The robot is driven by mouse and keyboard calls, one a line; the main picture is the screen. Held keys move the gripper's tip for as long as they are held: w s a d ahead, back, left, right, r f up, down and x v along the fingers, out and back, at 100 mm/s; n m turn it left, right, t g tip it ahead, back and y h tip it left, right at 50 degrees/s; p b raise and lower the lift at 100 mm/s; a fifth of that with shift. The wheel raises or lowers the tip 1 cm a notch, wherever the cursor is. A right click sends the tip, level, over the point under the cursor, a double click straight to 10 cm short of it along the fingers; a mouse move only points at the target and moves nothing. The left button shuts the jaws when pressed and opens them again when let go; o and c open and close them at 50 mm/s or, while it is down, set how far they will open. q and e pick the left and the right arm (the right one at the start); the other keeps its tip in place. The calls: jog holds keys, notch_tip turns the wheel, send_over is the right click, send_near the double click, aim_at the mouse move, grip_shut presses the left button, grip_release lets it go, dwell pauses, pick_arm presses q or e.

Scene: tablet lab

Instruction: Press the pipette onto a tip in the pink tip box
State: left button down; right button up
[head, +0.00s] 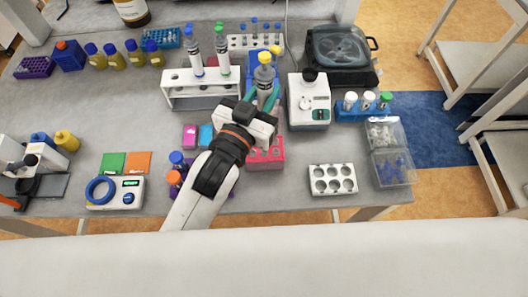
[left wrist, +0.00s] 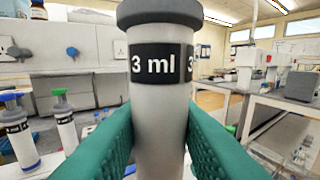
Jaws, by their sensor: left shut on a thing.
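My left gripper (head: 262,95) has its teal fingers shut on a grey pipette (head: 264,75), which stands roughly upright. In the left wrist view the pipette (left wrist: 158,110) shows a dark collar and a black "3 ml" label between the two fingers. The pink tip box (head: 266,157) is on the table just below and in front of the gripper, partly covered by my arm. The pipette's lower end is hidden behind the gripper, so I cannot tell whether it touches a tip. My right gripper is not in view.
A white rack (head: 185,92) with a blue-topped and a green-topped pipette stands behind left. A white device (head: 309,100) is close on the right. A white tray with round holes (head: 333,179) lies front right. Bare table shows at the left middle.

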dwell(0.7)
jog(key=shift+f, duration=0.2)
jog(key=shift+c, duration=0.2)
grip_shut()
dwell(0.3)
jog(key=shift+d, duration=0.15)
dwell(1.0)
